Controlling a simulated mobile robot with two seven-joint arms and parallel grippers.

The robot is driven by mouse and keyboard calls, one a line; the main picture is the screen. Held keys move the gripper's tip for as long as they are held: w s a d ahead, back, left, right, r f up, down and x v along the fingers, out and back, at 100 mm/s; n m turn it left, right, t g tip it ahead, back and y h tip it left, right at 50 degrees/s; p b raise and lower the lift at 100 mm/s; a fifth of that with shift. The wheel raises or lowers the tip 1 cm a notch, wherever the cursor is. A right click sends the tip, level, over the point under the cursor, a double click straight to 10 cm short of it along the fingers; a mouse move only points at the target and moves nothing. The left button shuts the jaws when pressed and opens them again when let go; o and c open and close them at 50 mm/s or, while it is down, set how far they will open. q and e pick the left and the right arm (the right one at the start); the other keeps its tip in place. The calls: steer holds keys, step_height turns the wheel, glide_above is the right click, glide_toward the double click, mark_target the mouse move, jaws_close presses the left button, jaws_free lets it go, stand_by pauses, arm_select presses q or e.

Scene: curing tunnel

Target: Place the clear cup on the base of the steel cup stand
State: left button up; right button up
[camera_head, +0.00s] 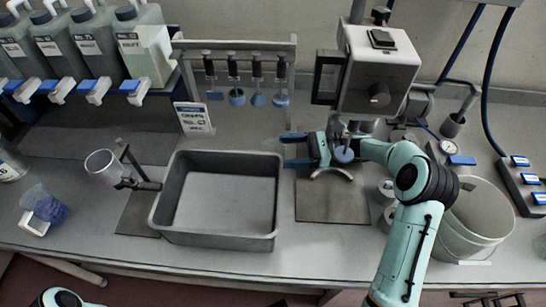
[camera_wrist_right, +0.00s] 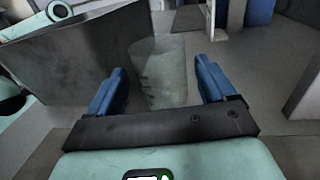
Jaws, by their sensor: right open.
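The clear cup (camera_wrist_right: 163,72) shows in the right wrist view as a faint translucent shape between the two blue fingers of my open right gripper (camera_wrist_right: 165,85). A gap shows on its right side; contact on the left is hard to tell. In the head view the right gripper (camera_head: 290,151) points left, just right of the grey tub, and the cup is hardly visible there. My left gripper is out of view.
The grey tub (camera_head: 268,236) lies between my right gripper and the stand. A machine (camera_head: 379,68) overhangs my right gripper. A rack (camera_head: 240,46) with hanging tools is behind. A white bucket (camera_head: 466,238) is right of my arm. A jug with blue contents (camera_head: 48,205) is left of the base plate.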

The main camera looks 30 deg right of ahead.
mark_target(276, 151)
steer(key=x, duration=0.4)
steer(key=shift+a+r, duration=0.1)
steer(key=shift+a, duration=0.05)
steer(key=c, duration=0.8)
steer(key=shift+r, duration=0.1)
